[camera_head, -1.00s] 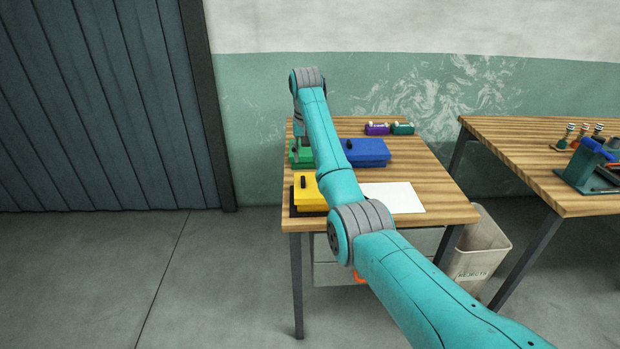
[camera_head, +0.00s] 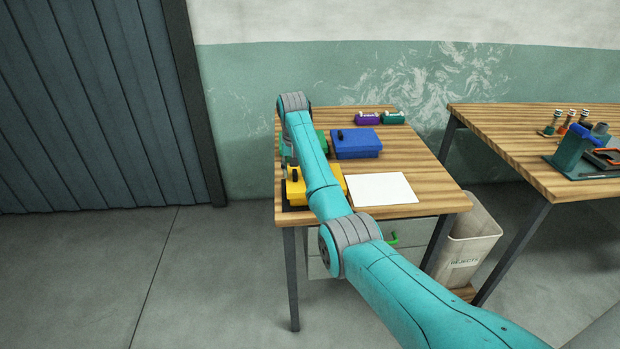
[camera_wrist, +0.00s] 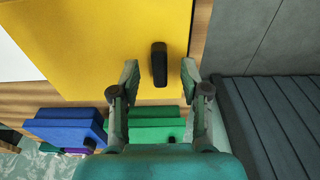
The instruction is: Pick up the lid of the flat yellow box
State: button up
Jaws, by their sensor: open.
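The flat yellow box (camera_head: 298,190) sits at the left front of the near wooden table, partly hidden behind my arm in the head view. Its yellow lid (camera_wrist: 105,45) fills the upper middle of the wrist view, with a black upright handle (camera_wrist: 159,64) near one edge. My gripper (camera_wrist: 160,80) is open, one finger on each side of the handle in the wrist view. The fingers appear apart from the handle, and nothing is held. In the head view my gripper is mostly hidden by my arm.
A blue box (camera_head: 356,143) and a green box (camera_wrist: 150,125) lie behind the yellow one. Small purple (camera_head: 367,118) and teal (camera_head: 393,117) items stand at the back. A white sheet (camera_head: 381,189) lies to the right. A rejects bin (camera_head: 470,238) stands beside the table.

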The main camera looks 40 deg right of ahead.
jog(key=shift+f, duration=0.45)
grip_shut()
jog(key=shift+r, duration=0.1)
